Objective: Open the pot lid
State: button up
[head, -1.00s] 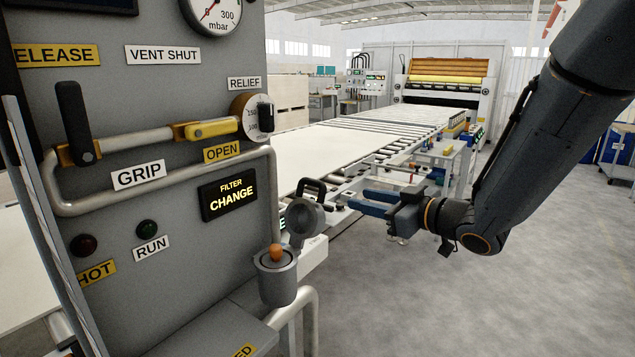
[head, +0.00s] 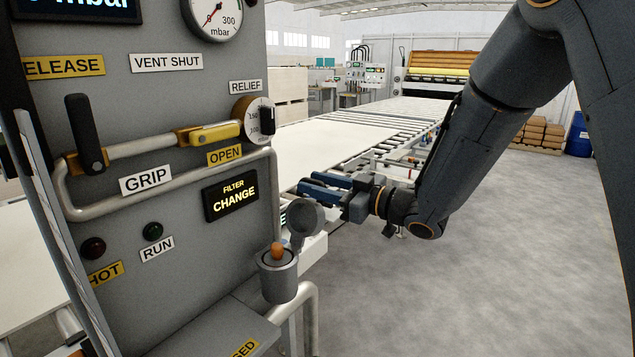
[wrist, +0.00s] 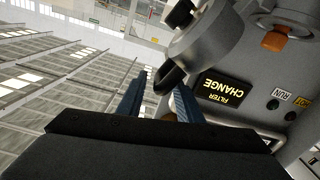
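The grey metal pot (head: 278,280) is mounted low at the panel's right edge, and an orange knob (head: 278,250) shows in its mouth. Its round grey lid (head: 306,222) stands raised and tilted up at the pot's back, clear of the mouth. My gripper (head: 306,187) is beside the top of the lid, its blue fingers apart. In the wrist view the lid's dark loop handle (wrist: 171,79) appears between the fingertips (wrist: 160,82), nearer the right finger; I cannot tell whether they touch. The lid (wrist: 205,40) and the orange knob (wrist: 275,39) show beyond.
The grey control panel (head: 180,270) fills the left, with a bent pipe rail (head: 170,200), a black lever (head: 85,130) and a lit filter sign (head: 231,196). A roller conveyor (head: 330,140) runs behind the gripper. The floor (head: 470,270) at right is open.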

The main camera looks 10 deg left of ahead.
grip_shut()
jog(key=shift+s+a+r+n+b, duration=0.2)
jog(key=shift+s+r+n+b, duration=0.05)
jog(key=shift+s+n+b, duration=0.15)
jog(key=s, duration=0.1)
jog(key=s+a+r+n+b, duration=0.1)
jog(key=s, duration=0.1)
jog(key=s+n, duration=0.1)
jog(key=shift+s+a+r, duration=0.2)
jog(key=shift+a, duration=0.2)
grip_release()
